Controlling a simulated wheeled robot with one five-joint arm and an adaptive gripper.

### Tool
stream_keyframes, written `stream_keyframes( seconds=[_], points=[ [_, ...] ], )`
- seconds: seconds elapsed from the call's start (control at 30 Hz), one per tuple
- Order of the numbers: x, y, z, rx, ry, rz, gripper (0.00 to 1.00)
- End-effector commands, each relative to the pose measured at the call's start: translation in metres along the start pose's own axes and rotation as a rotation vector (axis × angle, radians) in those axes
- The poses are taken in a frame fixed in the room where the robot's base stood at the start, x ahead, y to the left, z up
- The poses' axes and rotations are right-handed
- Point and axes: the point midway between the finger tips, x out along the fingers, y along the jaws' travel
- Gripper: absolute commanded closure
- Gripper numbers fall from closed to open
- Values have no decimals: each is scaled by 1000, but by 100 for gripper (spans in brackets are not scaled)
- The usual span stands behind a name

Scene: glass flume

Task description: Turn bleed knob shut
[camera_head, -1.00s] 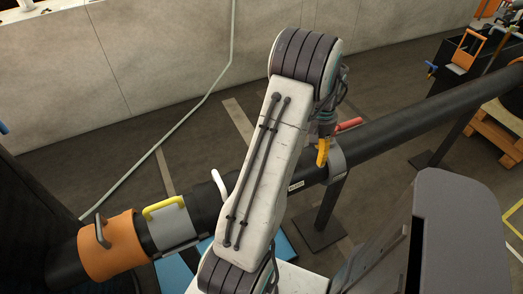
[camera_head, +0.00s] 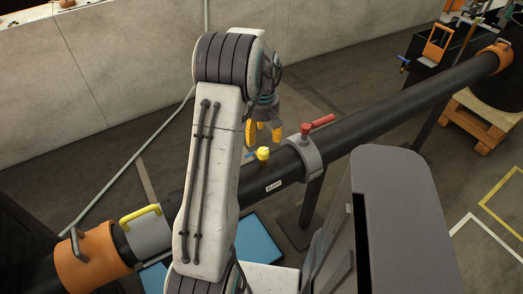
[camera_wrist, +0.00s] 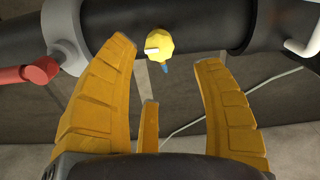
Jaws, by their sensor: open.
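The yellow bleed knob (camera_head: 263,154) sits on top of the black pipe (camera_head: 375,126), just above a small white label whose print is too small to read surely. My gripper (camera_head: 264,133) is just above and behind the knob in the head view, with its yellow fingers spread. In the wrist view the faceted knob (camera_wrist: 158,43) has a white mark on its side and a small blue tip below it. It lies between the tips of my open fingers (camera_wrist: 168,54), slightly beyond them. I see no finger clearly touching it.
A grey collar with a red lever (camera_head: 318,121) is close to the right of the knob; the lever also shows in the wrist view (camera_wrist: 25,74). A white handle (camera_wrist: 306,42) is on the wrist view's right. A yellow handle (camera_head: 140,216) and an orange collar (camera_head: 92,257) are left along the pipe.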

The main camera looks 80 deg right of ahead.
Motion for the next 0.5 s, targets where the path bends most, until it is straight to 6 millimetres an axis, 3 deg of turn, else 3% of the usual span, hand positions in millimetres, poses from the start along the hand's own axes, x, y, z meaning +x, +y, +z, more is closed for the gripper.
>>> stream_keyframes(
  seconds=[0.23, 0.5],
  points=[
    [11, 0, 0, -65, -2, -2, 39],
    [44, -1, 0, -65, -2, -3, 39]
  ],
)
